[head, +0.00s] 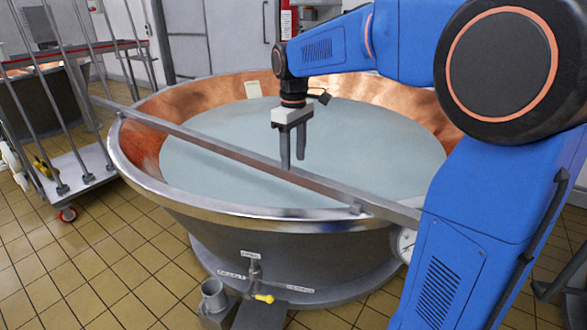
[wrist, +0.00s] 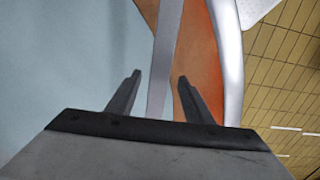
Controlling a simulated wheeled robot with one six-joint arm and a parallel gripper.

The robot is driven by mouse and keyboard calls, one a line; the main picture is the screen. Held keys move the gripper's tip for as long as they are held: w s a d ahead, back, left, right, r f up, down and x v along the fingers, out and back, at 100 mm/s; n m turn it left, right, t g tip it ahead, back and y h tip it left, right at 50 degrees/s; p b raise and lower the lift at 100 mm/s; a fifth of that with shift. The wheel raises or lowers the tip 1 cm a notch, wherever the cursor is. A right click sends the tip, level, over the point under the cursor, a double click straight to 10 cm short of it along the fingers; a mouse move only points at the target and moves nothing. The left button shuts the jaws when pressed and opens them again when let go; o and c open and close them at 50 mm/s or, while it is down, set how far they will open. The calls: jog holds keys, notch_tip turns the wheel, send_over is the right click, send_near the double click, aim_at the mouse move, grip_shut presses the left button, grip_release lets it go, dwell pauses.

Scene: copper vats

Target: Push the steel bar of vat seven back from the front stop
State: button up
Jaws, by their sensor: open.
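The vat (head: 170,190) is a wide copper-lined bowl with a steel rim, filled with pale liquid (head: 370,140). The steel bar (head: 220,147) lies across its near side, running from upper left to lower right past the rim. My gripper (head: 293,163) is open and points down over the bar's middle. In the wrist view the bar (wrist: 168,45) runs between the fingers (wrist: 160,76); contact is unclear. No number seven is readable.
A wheeled rack with steel rods (head: 85,170) stands at the left. A valve with a yellow handle (head: 263,298) and a grey cup (head: 213,295) are below the vat. Tiled floor (head: 90,270) is free at the front left.

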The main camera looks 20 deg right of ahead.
aim_at(294, 169)
jog(key=shift+f, duration=2.15)
jog(key=shift+d, duration=0.1)
grip_shut()
